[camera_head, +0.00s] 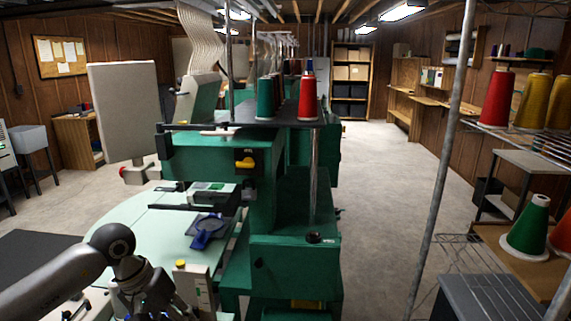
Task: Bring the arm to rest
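My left arm (60,275) comes in from the lower left and bends down at a round joint (112,243). My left gripper (150,303) is at the bottom edge, in front of the pale green machine table (160,225). Its fingers are cut off or too dark to make out, so I cannot tell whether it is open or holds anything. My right arm and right gripper are not in view.
A green embroidery machine (290,210) with thread cones stands in the middle, close to my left arm. A blue hoop-like piece (207,232) is on its table. A metal post (440,170) and thread shelves (530,145) stand at right. Concrete floor (375,180) is open behind.

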